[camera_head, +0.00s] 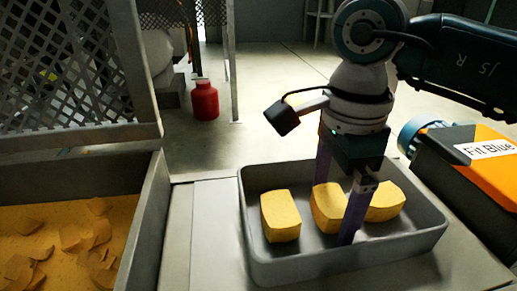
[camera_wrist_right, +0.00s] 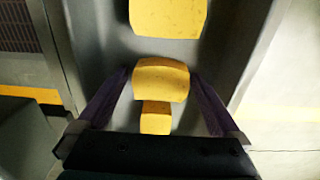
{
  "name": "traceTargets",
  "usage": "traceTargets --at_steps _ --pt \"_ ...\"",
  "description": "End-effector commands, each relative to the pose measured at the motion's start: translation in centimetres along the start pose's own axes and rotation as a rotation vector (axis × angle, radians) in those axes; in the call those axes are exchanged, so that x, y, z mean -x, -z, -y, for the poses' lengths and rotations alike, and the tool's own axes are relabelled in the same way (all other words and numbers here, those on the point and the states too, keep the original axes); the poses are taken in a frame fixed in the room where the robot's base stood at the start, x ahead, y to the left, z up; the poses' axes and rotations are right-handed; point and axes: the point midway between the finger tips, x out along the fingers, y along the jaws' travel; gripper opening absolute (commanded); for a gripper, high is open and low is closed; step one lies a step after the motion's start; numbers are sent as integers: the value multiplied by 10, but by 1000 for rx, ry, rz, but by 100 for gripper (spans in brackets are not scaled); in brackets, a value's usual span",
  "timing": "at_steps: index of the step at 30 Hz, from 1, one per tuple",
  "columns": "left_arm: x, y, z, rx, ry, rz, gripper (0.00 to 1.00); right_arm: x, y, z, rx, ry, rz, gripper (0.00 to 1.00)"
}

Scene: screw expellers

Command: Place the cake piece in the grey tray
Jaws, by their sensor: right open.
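The grey tray (camera_head: 262,262) stands on the bench in the head view and holds three yellow cake pieces. One piece (camera_head: 280,216) is at the left, one (camera_head: 327,206) in the middle and one (camera_head: 386,201) at the right. My right gripper (camera_head: 333,214) reaches down into the tray, open, with its purple fingers on either side of the middle piece. In the right wrist view, that piece (camera_wrist_right: 160,80) lies between the fingertips (camera_wrist_right: 159,75), with another piece (camera_wrist_right: 168,15) above it and one (camera_wrist_right: 155,118) below. A finger partly hides the middle piece in the head view. My left gripper is out of view.
A large grey bin (camera_head: 148,222) with yellow, broken flakes (camera_head: 85,238) stands at the left. An orange and black box (camera_head: 470,160) labelled "Fit Blue" is at the right. A red canister (camera_head: 204,101) stands on the floor behind. The tray's walls surround my fingers.

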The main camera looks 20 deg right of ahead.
Motion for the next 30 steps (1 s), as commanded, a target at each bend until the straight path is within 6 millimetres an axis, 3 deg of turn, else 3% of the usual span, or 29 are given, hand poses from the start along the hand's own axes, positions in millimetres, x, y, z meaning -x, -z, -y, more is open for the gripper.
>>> traceTargets --at_steps 5,12,18,24,30 --pt "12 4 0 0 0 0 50 16 0 0 1 2 0 100" --pt "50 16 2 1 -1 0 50 73 0 1 1 3 -1 100" --pt "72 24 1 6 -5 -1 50 110 0 1 1 2 -1 100" --pt "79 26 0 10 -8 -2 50 124 0 0 0 1 -1 100" --pt "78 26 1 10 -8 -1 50 124 0 0 0 0 0 100"
